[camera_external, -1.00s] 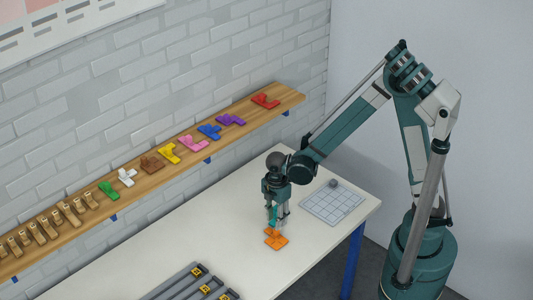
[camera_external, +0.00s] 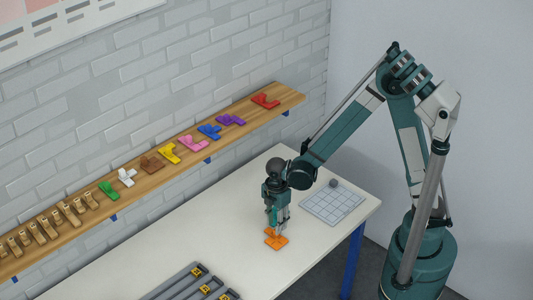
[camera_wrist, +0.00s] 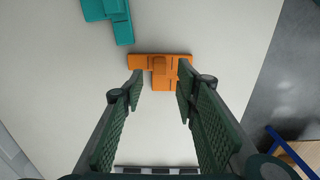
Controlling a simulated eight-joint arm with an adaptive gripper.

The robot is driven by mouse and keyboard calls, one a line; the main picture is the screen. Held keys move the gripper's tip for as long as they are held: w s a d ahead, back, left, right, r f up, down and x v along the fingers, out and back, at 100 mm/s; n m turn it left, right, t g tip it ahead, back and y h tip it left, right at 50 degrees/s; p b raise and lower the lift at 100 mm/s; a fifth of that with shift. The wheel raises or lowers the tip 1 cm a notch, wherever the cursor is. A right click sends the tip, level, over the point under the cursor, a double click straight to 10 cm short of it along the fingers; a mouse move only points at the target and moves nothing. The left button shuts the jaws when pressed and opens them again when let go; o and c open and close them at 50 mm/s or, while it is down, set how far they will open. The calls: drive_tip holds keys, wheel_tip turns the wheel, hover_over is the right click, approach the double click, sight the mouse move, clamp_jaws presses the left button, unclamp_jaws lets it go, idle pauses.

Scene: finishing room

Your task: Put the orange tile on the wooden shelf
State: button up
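The orange tile (camera_external: 276,239) lies flat on the white table below my gripper (camera_external: 278,231). In the wrist view the orange tile (camera_wrist: 160,62) has a small raised knob. My gripper (camera_wrist: 160,80) is open and empty, pointing down. Its two fingertips are on either side of the tile's knob in that view, close above the tile; I cannot tell if they touch it. The wooden shelf (camera_external: 288,97) runs along the brick wall, above and behind the table. It carries a row of coloured tiles, with bare wood at its right end.
A teal tile (camera_wrist: 112,18) lies near the orange one in the wrist view. A pale gridded board (camera_external: 332,207) is to the right, with a grey round object (camera_external: 333,183) by it. Grey numbered bars (camera_external: 195,283) lie at the front. Several wooden pieces (camera_external: 40,230) stand on the shelf's left.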

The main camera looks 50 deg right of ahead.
sight(273, 236)
drive_tip(key=shift+a+f+b, duration=0.1)
drive_tip(key=shift+f+b, duration=0.25)
drive_tip(key=shift+f, duration=2.2)
clamp_jaws()
